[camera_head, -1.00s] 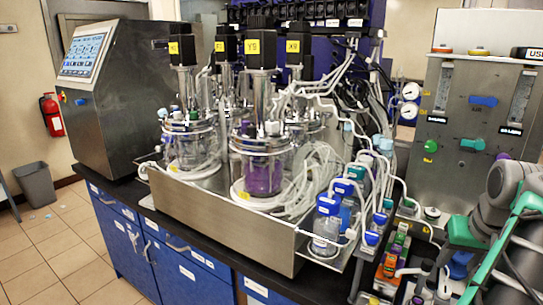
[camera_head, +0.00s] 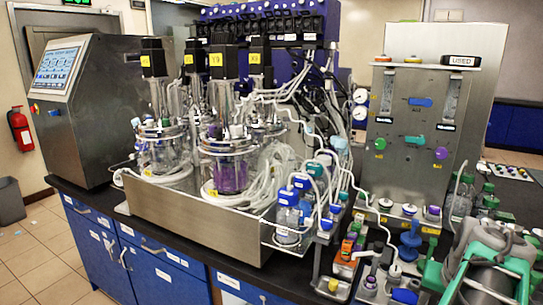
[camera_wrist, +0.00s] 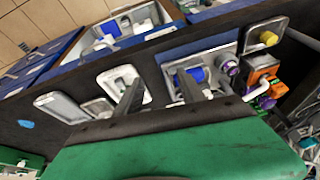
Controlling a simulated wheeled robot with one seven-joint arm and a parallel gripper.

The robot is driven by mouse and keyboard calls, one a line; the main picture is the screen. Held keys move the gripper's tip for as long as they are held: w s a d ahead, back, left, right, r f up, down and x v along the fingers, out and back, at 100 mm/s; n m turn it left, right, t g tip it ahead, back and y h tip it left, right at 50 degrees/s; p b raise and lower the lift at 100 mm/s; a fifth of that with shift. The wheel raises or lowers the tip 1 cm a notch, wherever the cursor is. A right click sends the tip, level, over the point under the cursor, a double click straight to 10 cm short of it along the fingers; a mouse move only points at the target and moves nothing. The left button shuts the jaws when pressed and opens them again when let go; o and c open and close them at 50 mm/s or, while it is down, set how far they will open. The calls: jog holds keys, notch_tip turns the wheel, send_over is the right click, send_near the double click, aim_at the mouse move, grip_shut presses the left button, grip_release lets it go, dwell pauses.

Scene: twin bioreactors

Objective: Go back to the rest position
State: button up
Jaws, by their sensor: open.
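My gripper (camera_wrist: 163,97) shows in the wrist view with its two dark fingers apart and nothing between them. It hangs above the black bench top (camera_wrist: 35,120), over small metal trays (camera_wrist: 65,106). In the head view my green and grey arm fills the lower right corner, and the fingertips cannot be made out there. The twin glass bioreactor vessels (camera_head: 231,165), one holding purple liquid, stand in a steel tray (camera_head: 190,220) to the left of my arm.
A steel gas panel (camera_head: 410,130) stands behind my arm. Blue-capped bottles (camera_head: 288,205) sit at the tray's right end. Orange boxes (camera_head: 347,250) and small bottles crowd the bench near my arm. A control console (camera_head: 85,110) stands at left; floor shows at lower left.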

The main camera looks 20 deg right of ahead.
jog(key=w+a+f+n+g+y+p, duration=0.1)
jog(key=a+f, duration=0.2)
jog(key=a, duration=0.4)
jog(key=w+a+f+n+p, duration=0.1)
jog(key=w+a+f+p, duration=0.15)
jog(key=a, duration=0.45)
jog(key=w+a+r+n+p, duration=0.1)
jog(key=a+n, duration=0.2)
jog(key=a, duration=0.4)
jog(key=w+a+r+n+y, duration=0.1)
jog(key=w+a+r+n, duration=0.1)
jog(key=a, duration=0.5)
jog(key=w+a+r+n+t+p, duration=0.1)
jog(key=a+n, duration=0.2)
jog(key=a, duration=0.3)
jog(key=shift+w+a+r+n+y+p, duration=0.25)
jog(key=shift+w+a+n+y+p, duration=0.05)
jog(key=shift+w+a+n, duration=0.1)
